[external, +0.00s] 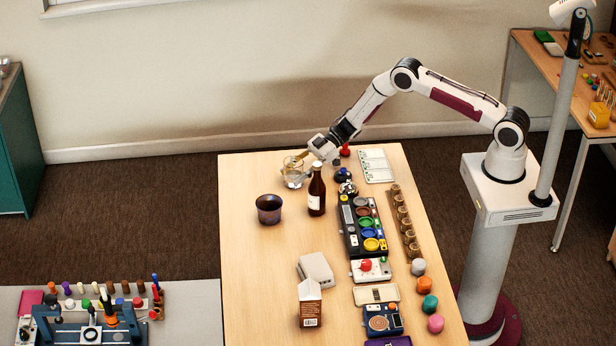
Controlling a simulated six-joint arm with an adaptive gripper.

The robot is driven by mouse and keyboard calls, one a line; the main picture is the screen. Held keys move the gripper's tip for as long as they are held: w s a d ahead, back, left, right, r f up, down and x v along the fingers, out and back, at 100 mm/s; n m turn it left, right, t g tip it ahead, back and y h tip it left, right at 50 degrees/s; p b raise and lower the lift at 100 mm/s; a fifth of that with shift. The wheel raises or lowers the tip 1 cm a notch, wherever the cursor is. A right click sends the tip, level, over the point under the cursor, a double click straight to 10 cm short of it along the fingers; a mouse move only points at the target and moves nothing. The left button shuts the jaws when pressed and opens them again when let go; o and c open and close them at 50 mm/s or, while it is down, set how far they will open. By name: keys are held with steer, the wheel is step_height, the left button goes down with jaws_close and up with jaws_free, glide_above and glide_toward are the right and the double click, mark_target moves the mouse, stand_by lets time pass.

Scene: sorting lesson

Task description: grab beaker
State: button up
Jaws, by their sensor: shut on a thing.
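A clear glass beaker (294,177) is at the far end of the wooden table, left of a brown bottle. My gripper (304,156) reaches it from the upper right and is shut on its rim area. A yellowish-brown strip shows at the beaker's top, beside the fingers; I cannot tell what it is. The beaker looks upright. Whether its base touches the table is too small to tell.
A brown bottle (317,192) with a pale label stands close right of the beaker. A dark purple cup (269,209) stands nearer the front left. Coloured dishes (366,224) and a row of brown jars (404,217) fill the right side. The table's left front is clear.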

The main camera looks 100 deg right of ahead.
steer(key=shift+r, duration=0.4)
step_height(320, 180, up, 9)
stand_by(1.2)
steer(key=shift+r, duration=0.1)
stand_by(0.3)
steer(key=shift+w+r, duration=0.1)
stand_by(0.4)
